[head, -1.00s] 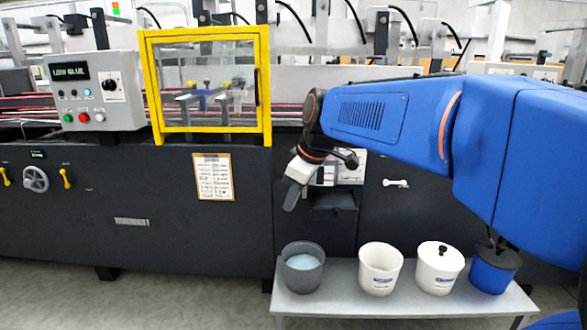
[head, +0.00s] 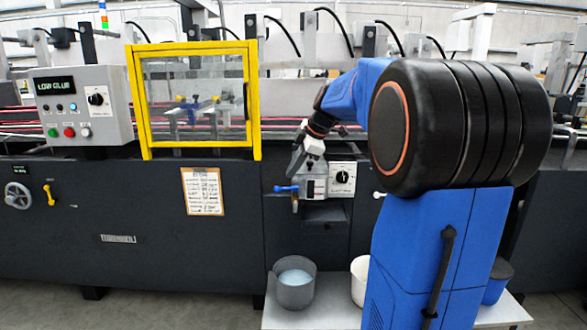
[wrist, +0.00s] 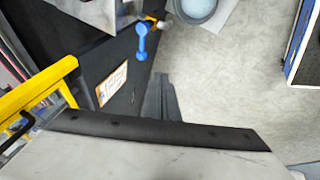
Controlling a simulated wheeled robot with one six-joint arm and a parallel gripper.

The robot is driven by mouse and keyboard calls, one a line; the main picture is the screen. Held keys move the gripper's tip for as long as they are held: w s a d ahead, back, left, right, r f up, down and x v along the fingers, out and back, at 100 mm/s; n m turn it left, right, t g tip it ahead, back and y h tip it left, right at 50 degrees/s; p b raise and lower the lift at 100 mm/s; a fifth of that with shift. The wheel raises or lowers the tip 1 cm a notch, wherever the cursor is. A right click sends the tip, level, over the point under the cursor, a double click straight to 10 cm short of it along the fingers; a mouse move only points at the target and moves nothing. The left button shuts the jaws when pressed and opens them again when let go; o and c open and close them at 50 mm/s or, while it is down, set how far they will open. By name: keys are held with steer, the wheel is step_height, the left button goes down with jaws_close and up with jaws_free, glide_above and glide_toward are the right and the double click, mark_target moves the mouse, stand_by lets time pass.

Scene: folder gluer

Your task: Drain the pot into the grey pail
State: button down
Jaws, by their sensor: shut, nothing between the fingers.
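The grey pail (head: 308,294) stands at the left end of the low bench, with pale blue liquid in it; it also shows at the top of the wrist view (wrist: 178,12). Above it on the machine front is a grey metal unit (head: 316,188), which seems to be the pot. A blue lever (head: 284,188) sticks out to its left; in the wrist view the blue lever (wrist: 142,42) hangs by a brass-coloured fitting (wrist: 157,21). My gripper (head: 295,174) is shut and empty, just above the lever in the head view. In the wrist view my gripper (wrist: 160,78) appears apart from the lever.
A white panel with a black dial (head: 343,180) sits right of the lever. The yellow-framed guard (head: 257,100) and a clipboard (head: 203,191) are to the left. A white tub (head: 359,280) and a blue tub (head: 498,282) share the bench (head: 338,312); my arm hides part of it.

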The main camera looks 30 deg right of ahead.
mark_target(277, 188)
steer(key=w+f, duration=0.6)
steer(key=f, duration=0.1)
steer(key=shift+w+f, duration=0.2)
steer(key=shift+w, duration=0.2)
steer(key=shift+a, duration=0.1)
steer(key=shift+w+f, duration=0.1)
steer(key=shift+w, duration=0.35)
steer(key=shift+w+d, duration=0.2)
steer(key=shift+a, duration=0.1)
